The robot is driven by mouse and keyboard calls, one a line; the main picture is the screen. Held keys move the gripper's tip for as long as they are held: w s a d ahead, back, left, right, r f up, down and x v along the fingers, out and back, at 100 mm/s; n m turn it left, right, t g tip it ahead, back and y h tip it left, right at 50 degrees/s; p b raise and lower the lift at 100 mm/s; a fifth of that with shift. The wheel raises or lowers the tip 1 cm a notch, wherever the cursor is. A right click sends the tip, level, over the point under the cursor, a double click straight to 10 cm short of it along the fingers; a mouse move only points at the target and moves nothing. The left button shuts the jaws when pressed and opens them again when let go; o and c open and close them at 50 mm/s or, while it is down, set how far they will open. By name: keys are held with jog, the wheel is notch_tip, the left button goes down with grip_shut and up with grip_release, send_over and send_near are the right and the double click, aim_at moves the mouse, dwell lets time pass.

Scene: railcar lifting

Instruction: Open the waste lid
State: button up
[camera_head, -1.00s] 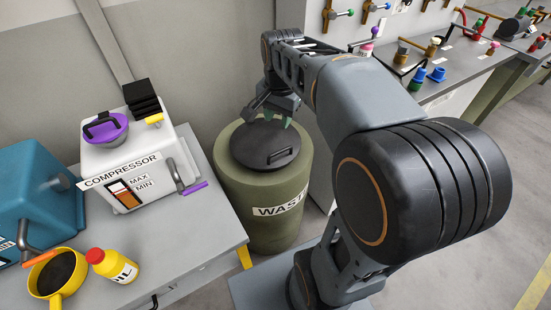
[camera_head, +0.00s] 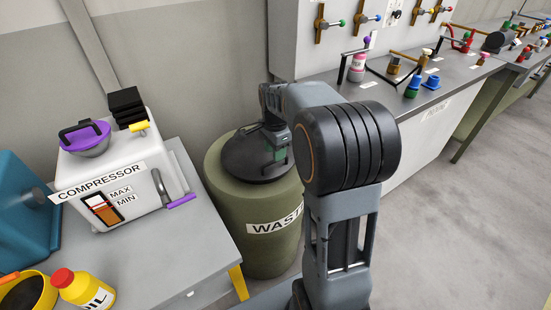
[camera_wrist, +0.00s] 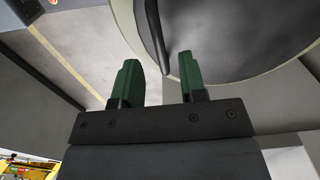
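The green waste barrel (camera_head: 262,222) stands beside the bench, with its round dark lid (camera_head: 238,158) lying on top. My gripper (camera_head: 276,158) is low over the right part of the lid and hides the lid's handle in the head view. In the wrist view the lid (camera_wrist: 235,35) fills the upper right, and its dark bar handle (camera_wrist: 154,32) reaches down towards the gap between my green fingertips. My gripper (camera_wrist: 158,72) is open there, with its fingers apart. I cannot tell whether a finger touches the handle.
A bench at the left holds the white compressor (camera_head: 115,178), an oil bottle (camera_head: 82,289) and a yellow pan (camera_head: 28,292). A grey workbench (camera_head: 440,100) with several fittings runs along the right. Open floor lies at the lower right.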

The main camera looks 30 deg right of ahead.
jog(key=shift+f, duration=1.4)
grip_shut()
